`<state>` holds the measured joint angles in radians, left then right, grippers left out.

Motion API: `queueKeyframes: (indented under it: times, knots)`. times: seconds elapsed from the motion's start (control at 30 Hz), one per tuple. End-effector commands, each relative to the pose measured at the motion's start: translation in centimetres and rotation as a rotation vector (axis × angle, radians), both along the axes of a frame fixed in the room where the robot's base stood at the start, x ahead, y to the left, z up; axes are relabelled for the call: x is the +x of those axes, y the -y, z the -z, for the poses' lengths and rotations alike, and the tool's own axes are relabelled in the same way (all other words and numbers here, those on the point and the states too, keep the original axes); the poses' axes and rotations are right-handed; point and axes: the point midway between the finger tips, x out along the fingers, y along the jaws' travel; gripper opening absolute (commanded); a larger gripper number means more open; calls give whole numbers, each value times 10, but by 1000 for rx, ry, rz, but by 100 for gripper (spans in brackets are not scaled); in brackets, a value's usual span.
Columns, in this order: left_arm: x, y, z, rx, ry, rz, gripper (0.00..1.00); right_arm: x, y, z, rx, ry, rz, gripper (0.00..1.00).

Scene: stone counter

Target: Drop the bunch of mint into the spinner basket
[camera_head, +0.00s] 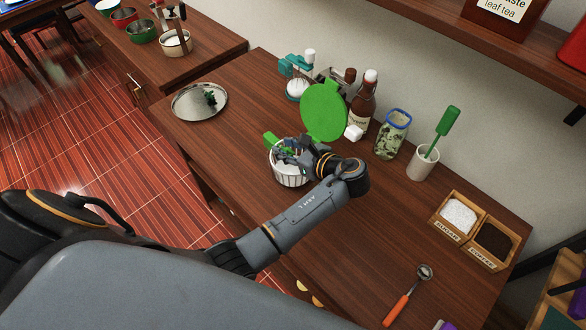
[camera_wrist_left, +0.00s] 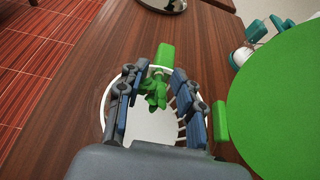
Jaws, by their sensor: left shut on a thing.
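The spinner basket (camera_head: 290,179) is a white slatted bowl on the wooden counter, and its round green lid (camera_head: 323,112) stands open at its far right side. My left gripper (camera_head: 291,150) is over the basket's opening. In the left wrist view the gripper (camera_wrist_left: 157,82) is shut on a bunch of green mint (camera_wrist_left: 155,92), which sits between the fingertips above the white basket (camera_wrist_left: 150,126). The gripper mostly hides the mint in the head view. My right gripper is not in view.
A round silver tray (camera_head: 190,106) with a small green sprig (camera_head: 210,97) lies to the left. A brown bottle (camera_head: 362,100), a blue-rimmed jar (camera_head: 391,137) and a white cup (camera_head: 424,163) stand behind right. A wooden box (camera_head: 463,241) and an orange-handled scoop (camera_head: 397,310) lie right.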

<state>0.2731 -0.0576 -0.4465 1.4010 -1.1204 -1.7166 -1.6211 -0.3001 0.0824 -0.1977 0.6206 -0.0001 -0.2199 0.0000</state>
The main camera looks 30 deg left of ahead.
Motion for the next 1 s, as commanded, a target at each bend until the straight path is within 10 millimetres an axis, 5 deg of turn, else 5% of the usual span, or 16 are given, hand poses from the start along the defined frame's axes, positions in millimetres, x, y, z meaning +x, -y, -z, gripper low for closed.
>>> queueKeyframes:
  times: [0.27, 0.3, 0.4, 0.77, 1.0]
  knots:
    - [0, 0, 0, 0, 0, 0, 19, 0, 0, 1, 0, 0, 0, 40]
    - [0, 0, 0, 0, 0, 0, 42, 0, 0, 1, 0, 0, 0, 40]
    - [0, 0, 0, 0, 0, 0, 63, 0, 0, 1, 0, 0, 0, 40]
    - [-1, 4, -1, -1, 0, 1, 63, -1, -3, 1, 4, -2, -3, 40]
    - [-11, 36, -14, -3, 0, 3, 63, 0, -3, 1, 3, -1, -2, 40]
